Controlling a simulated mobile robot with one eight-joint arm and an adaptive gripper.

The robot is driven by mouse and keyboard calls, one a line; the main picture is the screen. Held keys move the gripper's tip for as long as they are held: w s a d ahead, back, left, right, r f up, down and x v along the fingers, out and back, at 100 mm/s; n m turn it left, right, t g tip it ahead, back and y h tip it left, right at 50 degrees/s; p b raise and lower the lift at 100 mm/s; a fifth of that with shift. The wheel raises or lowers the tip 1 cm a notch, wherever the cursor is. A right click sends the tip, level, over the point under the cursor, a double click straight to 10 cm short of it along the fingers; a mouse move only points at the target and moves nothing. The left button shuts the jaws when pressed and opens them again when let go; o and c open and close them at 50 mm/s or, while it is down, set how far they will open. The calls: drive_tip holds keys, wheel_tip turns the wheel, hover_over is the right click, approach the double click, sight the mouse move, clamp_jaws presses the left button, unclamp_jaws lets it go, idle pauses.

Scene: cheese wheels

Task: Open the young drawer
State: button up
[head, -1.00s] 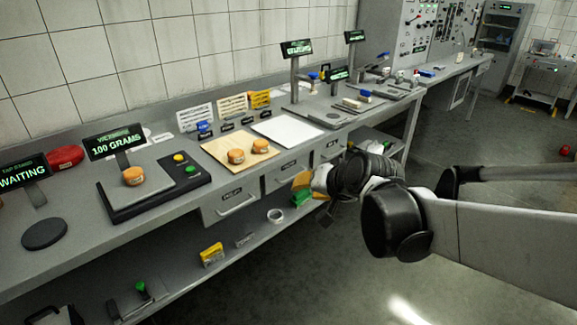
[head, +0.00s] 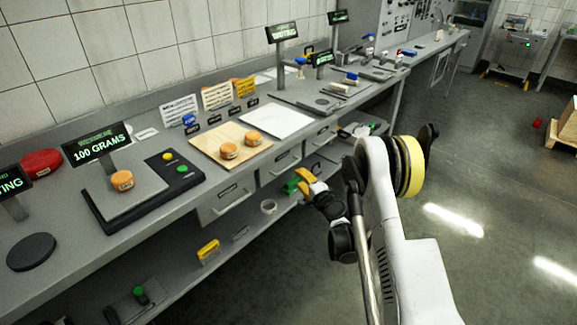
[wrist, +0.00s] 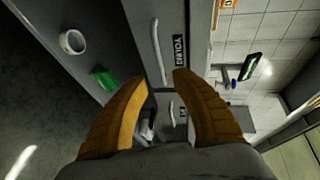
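The young drawer's grey front (wrist: 140,22) is in the wrist view, with a pale bar handle (wrist: 156,52) and a dark label reading "YOUNG", partly cut by a fingertip. The drawer looks shut. In the head view it appears to be the middle drawer (head: 280,163) under the bench, though its label is too small to read there. My gripper (wrist: 164,80) has two orange-brown fingers spread apart with nothing between them. The fingertips are near the handle but not around it. In the head view my gripper (head: 304,181) is just in front of the drawers.
A white tape roll (wrist: 72,42) and a green object (wrist: 104,78) lie on the lower shelf, near my gripper. Other drawers flank it, one on the left (head: 226,200). A wooden board (head: 205,140) with two cheese wheels is on the bench above. The floor in front is clear.

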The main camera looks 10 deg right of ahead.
sight(289, 166)
drive_tip(key=b+x, duration=0.3)
drive_tip(key=x, duration=0.7)
drive_tip(key=shift+w+a+f, duration=0.1)
drive_tip(key=shift+w, duration=0.2)
clamp_jaws()
